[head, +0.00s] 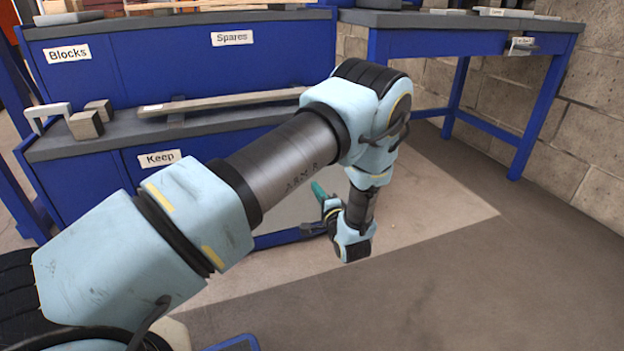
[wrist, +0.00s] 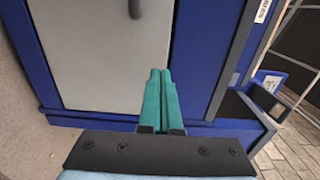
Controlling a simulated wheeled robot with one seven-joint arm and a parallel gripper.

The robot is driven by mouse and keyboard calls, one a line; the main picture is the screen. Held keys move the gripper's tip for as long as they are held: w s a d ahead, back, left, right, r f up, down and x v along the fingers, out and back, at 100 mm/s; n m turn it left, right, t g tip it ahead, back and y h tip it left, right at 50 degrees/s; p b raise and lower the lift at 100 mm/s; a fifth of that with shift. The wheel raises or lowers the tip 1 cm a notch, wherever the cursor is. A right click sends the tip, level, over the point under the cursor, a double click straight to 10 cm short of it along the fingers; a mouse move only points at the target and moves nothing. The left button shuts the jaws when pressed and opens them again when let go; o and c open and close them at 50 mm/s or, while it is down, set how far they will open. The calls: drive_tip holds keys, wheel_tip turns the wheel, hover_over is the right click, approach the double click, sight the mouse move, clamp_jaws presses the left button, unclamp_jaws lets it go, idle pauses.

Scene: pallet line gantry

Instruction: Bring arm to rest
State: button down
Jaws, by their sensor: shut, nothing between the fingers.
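My gripper (wrist: 161,100) shows in the wrist view with its two green fingers together and nothing between them. In the head view my arm reaches out to the right, bends at the elbow and hangs down. The green fingertips (head: 318,190) show there beside the wrist and point up and to the left, toward the blue bench. In the wrist view the fingers point at a pale grey cabinet door (wrist: 100,60) in a blue frame. Whether they touch it is unclear, but they look apart from it.
A blue bench (head: 110,165) labelled Keep, Blocks and Spares stands at the back left. A long wooden plank (head: 225,101), wooden blocks (head: 86,124) and a pale bracket (head: 47,113) lie on its ledge. A blue table (head: 460,20) stands back right. The floor right of my arm is clear.

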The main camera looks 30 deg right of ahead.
drive_tip(key=w+a+r+n+g+p, duration=0.1)
drive_tip(key=w+a+r+n+g, duration=0.4)
drive_tip(key=a, duration=0.3)
drive_tip(key=w+a+r+n+g+p, duration=0.1)
drive_tip(key=w+a+r+n+g, duration=0.1)
drive_tip(key=a+r+n+g, duration=0.5)
drive_tip(key=s+a+r+n+g+y, duration=0.1)
drive_tip(key=s+a+r+n+g, duration=0.2)
drive_tip(key=s+a, duration=0.85)
drive_tip(key=s+a+r+n+g+y, duration=0.1)
drive_tip(key=s+a+r+n, duration=0.2)
drive_tip(key=s+a+r, duration=0.75)
drive_tip(key=w+a+r+p, duration=0.1)
drive_tip(key=a+r+p, duration=0.1)
drive_tip(key=r+p, duration=1.4)
drive_tip(key=w+a+r+p, duration=0.1)
drive_tip(key=r+p, duration=1.5)
drive_tip(key=p, duration=0.6)
drive_tip(key=shift+a+r+p, duration=0.25)
drive_tip(key=shift+a+p, duration=0.1)
